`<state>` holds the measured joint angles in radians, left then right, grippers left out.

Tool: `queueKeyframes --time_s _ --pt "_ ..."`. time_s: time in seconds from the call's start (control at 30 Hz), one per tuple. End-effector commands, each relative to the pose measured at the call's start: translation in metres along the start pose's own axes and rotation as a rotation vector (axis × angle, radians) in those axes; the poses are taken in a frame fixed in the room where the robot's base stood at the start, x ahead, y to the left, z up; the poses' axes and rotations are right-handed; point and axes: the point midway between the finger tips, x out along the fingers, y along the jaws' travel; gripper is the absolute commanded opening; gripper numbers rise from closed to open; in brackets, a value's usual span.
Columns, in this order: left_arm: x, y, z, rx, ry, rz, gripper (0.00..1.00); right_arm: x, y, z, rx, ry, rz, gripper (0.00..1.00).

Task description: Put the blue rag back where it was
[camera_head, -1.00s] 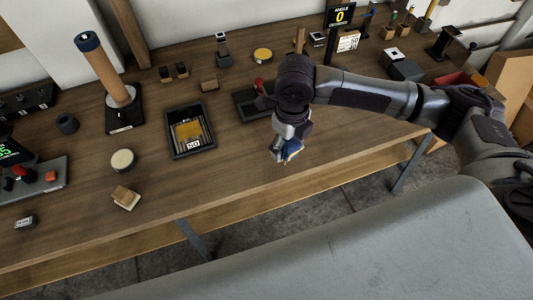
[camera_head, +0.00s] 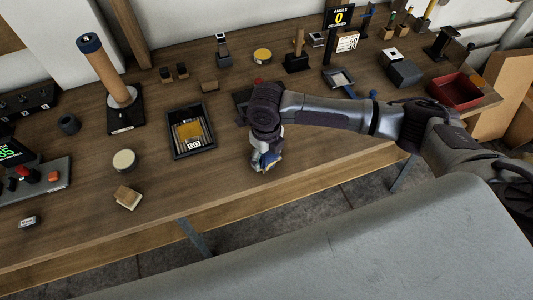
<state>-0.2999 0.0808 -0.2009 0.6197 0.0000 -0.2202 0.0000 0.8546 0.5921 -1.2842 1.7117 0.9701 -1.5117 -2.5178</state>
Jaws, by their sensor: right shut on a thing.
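The blue rag (camera_head: 272,157) shows only in part in the head view, between the fingers of my right gripper (camera_head: 265,163). That gripper is shut on it and points down over the front part of the wooden bench (camera_head: 225,200), right of a black tray. I cannot tell whether the rag touches the bench top. My right arm comes in from the right and hides part of the bench behind it. My left gripper is not in view.
The black tray (camera_head: 173,153) holds a yellow item. A pale round tin (camera_head: 124,161) and a small wooden block (camera_head: 127,197) lie left of it. A red bin (camera_head: 455,90) stands at the right. The grey padded surface (camera_head: 340,250) lies in front. The bench's front middle is mostly clear.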

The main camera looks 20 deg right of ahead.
Motion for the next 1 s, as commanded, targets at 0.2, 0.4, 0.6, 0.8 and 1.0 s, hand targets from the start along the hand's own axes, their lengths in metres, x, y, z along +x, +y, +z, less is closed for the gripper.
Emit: queueKeyframes --time_s 0.2,0.4,0.6,0.8,1.0 --pt "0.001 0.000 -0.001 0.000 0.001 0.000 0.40 0.003 0.000 0.000 0.000 0.000 0.000 0.90" --pt "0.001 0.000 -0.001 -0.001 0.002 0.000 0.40 0.003 0.000 0.000 0.000 0.001 0.000 0.95" --pt "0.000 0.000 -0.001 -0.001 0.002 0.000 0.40 0.000 0.000 0.000 0.000 0.000 0.000 0.95" --pt "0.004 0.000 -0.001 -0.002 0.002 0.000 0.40 -0.026 0.000 0.001 -0.001 -0.006 0.000 0.95" --pt "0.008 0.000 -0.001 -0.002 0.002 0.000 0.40 -0.071 -0.001 0.001 0.000 -0.005 0.000 0.95"
